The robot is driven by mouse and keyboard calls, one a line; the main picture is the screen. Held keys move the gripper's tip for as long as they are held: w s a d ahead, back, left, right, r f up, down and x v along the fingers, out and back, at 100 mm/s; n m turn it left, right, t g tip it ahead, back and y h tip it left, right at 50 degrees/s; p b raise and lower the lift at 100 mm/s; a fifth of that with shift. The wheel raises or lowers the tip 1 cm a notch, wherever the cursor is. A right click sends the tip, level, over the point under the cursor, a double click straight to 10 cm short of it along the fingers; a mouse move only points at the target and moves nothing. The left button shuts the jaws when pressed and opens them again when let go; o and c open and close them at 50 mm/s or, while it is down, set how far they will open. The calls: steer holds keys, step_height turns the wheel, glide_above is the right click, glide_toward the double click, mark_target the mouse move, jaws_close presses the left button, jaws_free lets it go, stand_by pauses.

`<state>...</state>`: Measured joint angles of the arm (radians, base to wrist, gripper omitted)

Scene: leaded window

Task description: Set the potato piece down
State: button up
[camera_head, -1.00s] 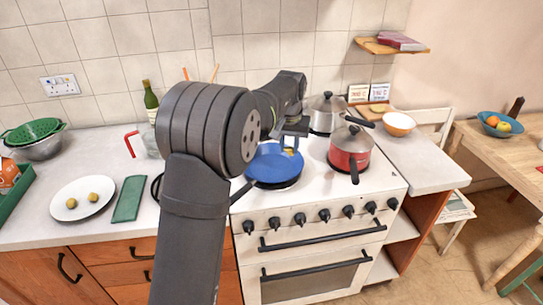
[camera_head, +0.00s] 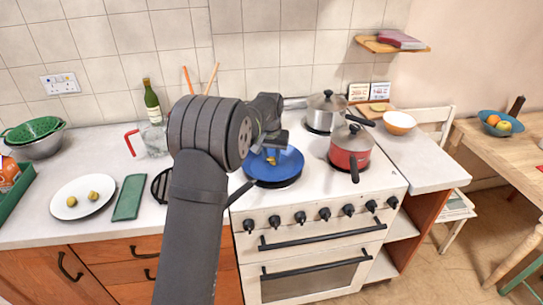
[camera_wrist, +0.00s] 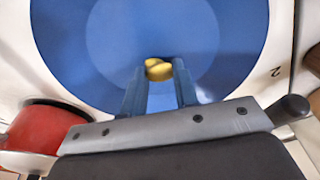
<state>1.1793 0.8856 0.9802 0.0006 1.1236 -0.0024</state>
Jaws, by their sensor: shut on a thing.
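My gripper (camera_wrist: 160,72) is shut on a yellow potato piece (camera_wrist: 158,69), held between its fingertips over the blue frying pan (camera_wrist: 85,75). In the head view the potato piece (camera_head: 271,159) shows against the middle of the blue pan (camera_head: 292,170), just under my gripper (camera_head: 271,154). I cannot tell whether the piece touches the pan floor. The pan sits on the front left of the white stove. Two more potato pieces (camera_head: 93,196) lie on a white plate (camera_head: 84,211) at the left of the counter.
A red saucepan (camera_head: 350,150) stands right of the pan, and a steel pot (camera_head: 325,113) behind it. A green board (camera_head: 129,198), glass jug (camera_head: 153,140) and bottle (camera_head: 151,101) are on the left counter. The pan handle (camera_head: 240,194) points front left.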

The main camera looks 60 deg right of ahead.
steer(key=shift+f, duration=0.15)
steer(key=o, duration=0.9)
steer(key=shift+o, duration=0.2)
step_height(320, 180, up, 12)
steer(key=a, duration=0.1)
steer(key=shift+s+a, duration=0.35)
